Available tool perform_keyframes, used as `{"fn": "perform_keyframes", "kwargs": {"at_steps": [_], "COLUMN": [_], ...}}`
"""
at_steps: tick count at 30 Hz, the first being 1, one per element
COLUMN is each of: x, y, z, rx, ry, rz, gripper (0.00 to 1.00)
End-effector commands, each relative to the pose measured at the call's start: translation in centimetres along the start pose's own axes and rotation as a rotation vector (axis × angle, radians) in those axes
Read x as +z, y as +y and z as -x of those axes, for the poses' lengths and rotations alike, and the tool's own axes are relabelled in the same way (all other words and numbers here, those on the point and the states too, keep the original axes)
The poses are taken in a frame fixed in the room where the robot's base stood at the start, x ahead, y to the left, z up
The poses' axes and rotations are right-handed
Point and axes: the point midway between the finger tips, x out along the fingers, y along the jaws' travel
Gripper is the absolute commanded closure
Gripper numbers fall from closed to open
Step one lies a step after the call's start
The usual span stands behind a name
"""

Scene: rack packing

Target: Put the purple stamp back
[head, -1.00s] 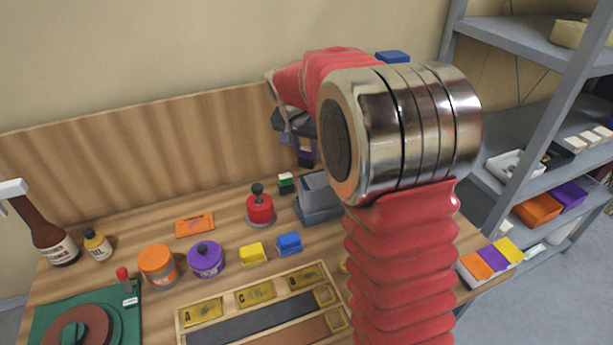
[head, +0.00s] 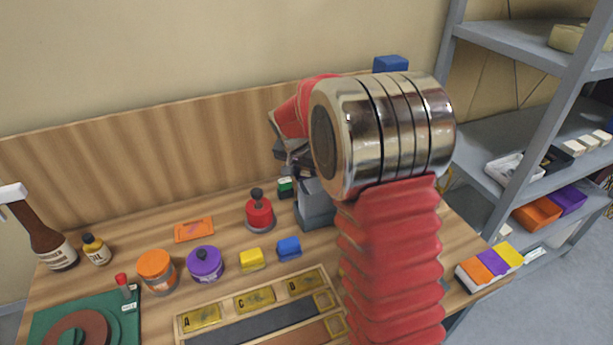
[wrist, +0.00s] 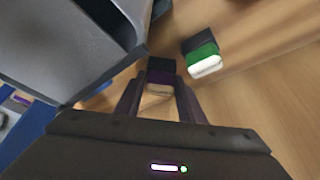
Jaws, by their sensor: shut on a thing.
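The purple stamp (wrist: 161,77), with a dark end, a purple band and a tan end, sits between the two fingers of my gripper (wrist: 158,98) in the wrist view. My gripper is shut on it. In the head view my gripper is mostly hidden behind my arm, just above the green stamp and the grey box, and I cannot make out the purple stamp there. The green stamp (wrist: 203,50) stands right of the held stamp, apart from it; it also shows in the head view (head: 286,188). The grey open box (wrist: 70,45) is close on the left; its lower part shows in the head view (head: 318,215).
A metal shelf (head: 545,110) is at right. Bare wood lies beyond the green stamp.

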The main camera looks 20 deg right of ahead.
Motion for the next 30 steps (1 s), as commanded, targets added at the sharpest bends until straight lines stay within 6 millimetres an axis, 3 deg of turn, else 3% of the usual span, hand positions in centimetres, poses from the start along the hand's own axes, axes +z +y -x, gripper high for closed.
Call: {"fn": "perform_keyframes", "kwargs": {"at_steps": [10, 11, 18, 30], "x": [0.15, 0.14, 0.14, 0.02], "y": [-0.11, -0.11, -0.12, -0.14], "z": [-0.17, -0.17, -0.15, 0.52], "rx": [-0.001, -0.001, -0.001, -0.002], "ry": [0.001, 0.001, 0.001, 0.002], "rz": [0.002, 0.002, 0.001, 0.001], "gripper": [0.79, 0.63, 0.46, 0.46]}}
